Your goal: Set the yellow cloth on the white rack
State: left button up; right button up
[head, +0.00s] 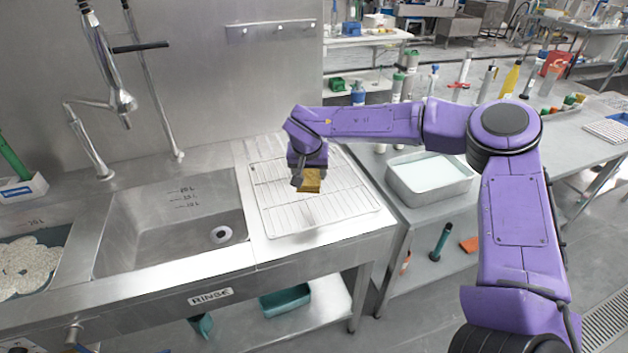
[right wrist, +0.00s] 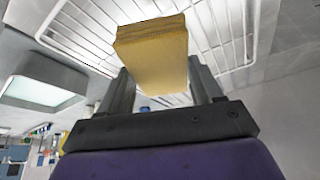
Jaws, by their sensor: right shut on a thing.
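The yellow cloth (head: 311,182) is a small folded block in the jaws of my right gripper (head: 308,172). In the right wrist view the yellow cloth (right wrist: 152,50) sits between the two dark fingers of the right gripper (right wrist: 160,85). The white rack (head: 345,203) is a wire grid on the steel drainboard, right of the sink. The cloth is over the rack in the head view; whether it touches the wires is hard to tell. The rack (right wrist: 85,25) also shows behind the cloth in the right wrist view. My left gripper is out of view.
A steel sink basin (head: 165,228) lies left of the rack. A metal tub with pale liquid (head: 430,175) stands on the lower bench to the right. Several bottles stand on the bench behind it. A faucet (head: 122,100) rises at the back left. Most of the rack is bare.

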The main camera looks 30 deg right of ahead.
aim_at(313, 171)
jog(key=f, duration=0.1)
jog(key=w+d+f, duration=0.1)
jog(key=d+f, duration=0.1)
jog(key=f, duration=0.1)
jog(key=shift+w+d+p, duration=0.25)
jog(key=shift+w+p, duration=0.05)
jog(key=shift+w, duration=0.1)
jog(key=shift+w+d+f, duration=0.1)
jog(key=shift+f, duration=0.85)
jog(key=shift+w+d+f, duration=0.1)
jog(key=shift+f, duration=0.8)
jog(key=shift+s, duration=0.1)
jog(key=o, duration=1)
jog(key=shift+f, duration=0.15)
jog(key=v, duration=1.2)
jog(key=shift+r+b, duration=0.2)
jog(key=shift+b, duration=0.2)
jog(key=shift+a, duration=0.1)
